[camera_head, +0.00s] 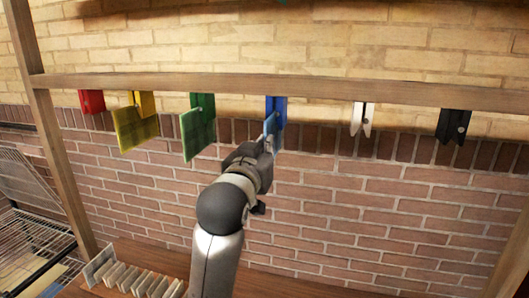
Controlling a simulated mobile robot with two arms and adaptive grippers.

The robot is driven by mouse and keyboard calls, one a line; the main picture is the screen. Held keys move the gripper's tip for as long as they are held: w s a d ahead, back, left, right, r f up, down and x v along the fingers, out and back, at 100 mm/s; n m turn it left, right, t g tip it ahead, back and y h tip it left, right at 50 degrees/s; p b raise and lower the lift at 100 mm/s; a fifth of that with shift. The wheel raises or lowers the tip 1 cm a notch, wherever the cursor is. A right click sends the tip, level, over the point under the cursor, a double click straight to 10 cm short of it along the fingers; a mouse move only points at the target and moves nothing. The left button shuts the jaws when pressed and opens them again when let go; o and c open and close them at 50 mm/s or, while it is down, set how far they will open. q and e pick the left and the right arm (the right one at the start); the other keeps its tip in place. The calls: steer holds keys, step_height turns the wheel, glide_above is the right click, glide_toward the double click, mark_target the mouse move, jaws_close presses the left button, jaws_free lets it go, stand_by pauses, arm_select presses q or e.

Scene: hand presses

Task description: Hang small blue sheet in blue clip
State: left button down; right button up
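The blue clip (279,103) hangs from the wooden bar, right of the green clip. The small blue sheet (270,123) is a thin light-blue piece, seen nearly edge-on, with its upper part at the jaws of the blue clip. I cannot tell whether the clip grips it. My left gripper (268,143) is just below the clip, its fingers closed around the sheet's lower part. The gripper's own body partly hides the fingers and the sheet's lower edge. My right gripper is not in view.
The wooden bar (330,87) also carries red (92,101), yellow (144,102), green (203,103), white (362,119) and black (454,126) clips. A yellow sheet (136,130) and green sheet (198,136) hang there. Below stand a sheet rack (130,279) and wire basket (35,235).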

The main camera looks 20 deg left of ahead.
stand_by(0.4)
arm_select(q)
steer(key=c, duration=1.6)
jaws_free()
steer(key=shift+o, duration=0.5)
steer(key=shift+o, duration=0.9)
steer(key=s, duration=0.7)
